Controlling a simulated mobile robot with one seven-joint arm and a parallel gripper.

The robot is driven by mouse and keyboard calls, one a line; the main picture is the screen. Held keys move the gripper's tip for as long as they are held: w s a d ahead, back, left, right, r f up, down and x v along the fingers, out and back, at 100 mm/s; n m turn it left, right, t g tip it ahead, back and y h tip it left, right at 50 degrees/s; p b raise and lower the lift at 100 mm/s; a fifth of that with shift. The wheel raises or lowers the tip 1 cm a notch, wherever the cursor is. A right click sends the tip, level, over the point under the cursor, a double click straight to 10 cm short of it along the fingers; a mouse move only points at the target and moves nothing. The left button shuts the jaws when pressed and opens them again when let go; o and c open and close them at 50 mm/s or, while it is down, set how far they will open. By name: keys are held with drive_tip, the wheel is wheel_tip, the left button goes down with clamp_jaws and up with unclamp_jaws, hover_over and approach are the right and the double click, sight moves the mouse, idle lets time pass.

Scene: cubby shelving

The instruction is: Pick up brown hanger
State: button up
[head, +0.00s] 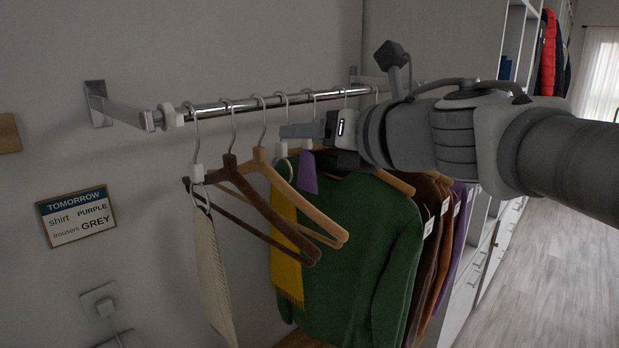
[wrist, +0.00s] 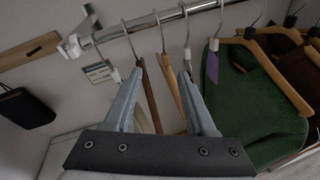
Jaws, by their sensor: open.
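The brown hanger (head: 265,207) is dark wood and bare, and it hangs by its hook from the metal rail (head: 240,104). A light wooden hanger (head: 290,190) hangs just to its right. My gripper (head: 285,131) is just below rail height, to the right of the brown hanger's neck in the head view. In the wrist view my gripper (wrist: 160,75) is open and empty. The brown hanger (wrist: 149,98) and the light hanger (wrist: 174,87) show between its fingers, with the brown neck near the left fingertip. I cannot tell the depth between them.
A white hanger with a cream cloth (head: 212,265) hangs left of the brown one. To the right hang a yellow cloth (head: 286,260), a green sweater (head: 355,250) and several darker garments. A sign (head: 77,218) is on the wall. Floor at the right is clear.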

wheel_tip(320, 180, down, 2)
drive_tip(key=s+a+n+g, duration=0.2)
drive_tip(key=a+n+g, duration=0.1)
drive_tip(key=n, duration=0.2)
approach(235, 170)
drive_tip(key=shift+n+y, duration=0.3)
drive_tip(key=shift+n, duration=0.1)
drive_tip(key=x, duration=0.6)
drive_tip(key=shift+s+f, duration=0.15)
drive_tip(key=shift+f, duration=0.2)
drive_tip(key=shift+p+x, duration=0.35)
drive_tip(key=shift+x, duration=2.25)
drive_tip(key=shift+r, duration=0.2)
drive_tip(key=shift+c, duration=0.2)
drive_tip(key=shift+g, duration=0.3)
clamp_jaws()
drive_tip(key=shift+d, duration=0.1)
